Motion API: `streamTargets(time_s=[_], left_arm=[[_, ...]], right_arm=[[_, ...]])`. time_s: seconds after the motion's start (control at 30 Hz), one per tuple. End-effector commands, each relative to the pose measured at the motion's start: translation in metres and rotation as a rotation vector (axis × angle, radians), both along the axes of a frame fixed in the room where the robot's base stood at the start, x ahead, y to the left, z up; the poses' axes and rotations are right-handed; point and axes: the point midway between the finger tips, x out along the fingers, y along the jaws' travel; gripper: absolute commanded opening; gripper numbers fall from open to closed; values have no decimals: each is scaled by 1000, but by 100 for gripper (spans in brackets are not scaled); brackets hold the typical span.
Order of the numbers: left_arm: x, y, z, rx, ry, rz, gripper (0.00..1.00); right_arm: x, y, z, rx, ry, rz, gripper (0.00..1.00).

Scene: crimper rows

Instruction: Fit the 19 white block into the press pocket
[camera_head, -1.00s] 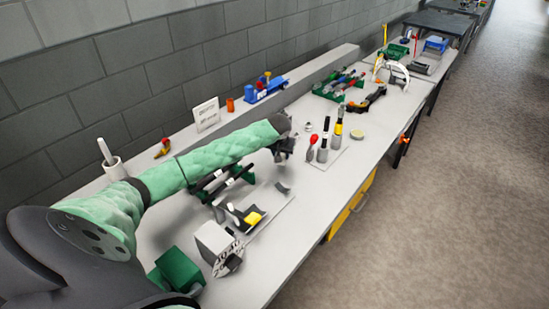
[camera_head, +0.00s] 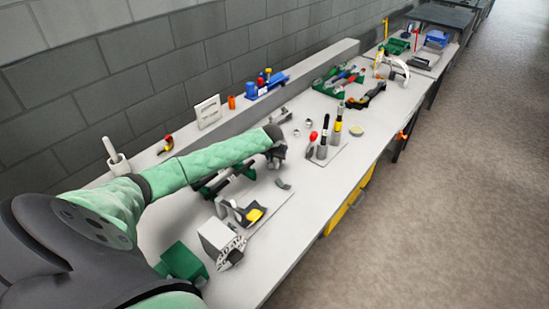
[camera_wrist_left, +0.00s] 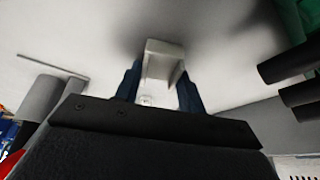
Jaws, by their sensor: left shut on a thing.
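My left gripper (camera_head: 277,160) is over the bench, beyond the press. In the left wrist view its two dark fingers (camera_wrist_left: 157,88) are shut on a white block (camera_wrist_left: 165,58) with a hollow, channel-like shape. No number can be read on the block. In the head view the block cannot be made out at the gripper. What looks like the press (camera_head: 240,212), with a yellow part (camera_head: 254,215), sits on a light plate nearer to me than the gripper. Its pocket is too small to make out. My right gripper is not in view.
A green rack with dark tools (camera_head: 222,182) lies beside my forearm. Upright tools (camera_head: 323,146) stand on a plate right of the gripper. A white box (camera_head: 218,238) and green box (camera_head: 182,262) stand near me. The bench's right front strip is clear.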

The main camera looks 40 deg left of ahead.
Motion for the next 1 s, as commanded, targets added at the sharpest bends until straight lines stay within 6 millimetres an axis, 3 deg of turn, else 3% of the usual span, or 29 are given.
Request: streamTargets(time_s=[0.1,0.13,0.23,0.57,0.7,0.77,0.83,1.0], left_arm=[[0,0,-1,0,0,0,8],[0,0,-1,0,0,0,43],[0,0,-1,0,0,0,62],[0,0,1,0,-1,0,62],[-4,-2,11,0,-2,0,62],[-7,-4,19,0,-3,-1,62],[-12,-5,30,2,-3,-2,62],[-23,-11,62,1,-4,-2,62]], right_arm=[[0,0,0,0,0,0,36],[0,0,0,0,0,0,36],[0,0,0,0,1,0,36],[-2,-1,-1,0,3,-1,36],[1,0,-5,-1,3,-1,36],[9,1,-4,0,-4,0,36],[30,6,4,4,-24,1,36],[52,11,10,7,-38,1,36]])
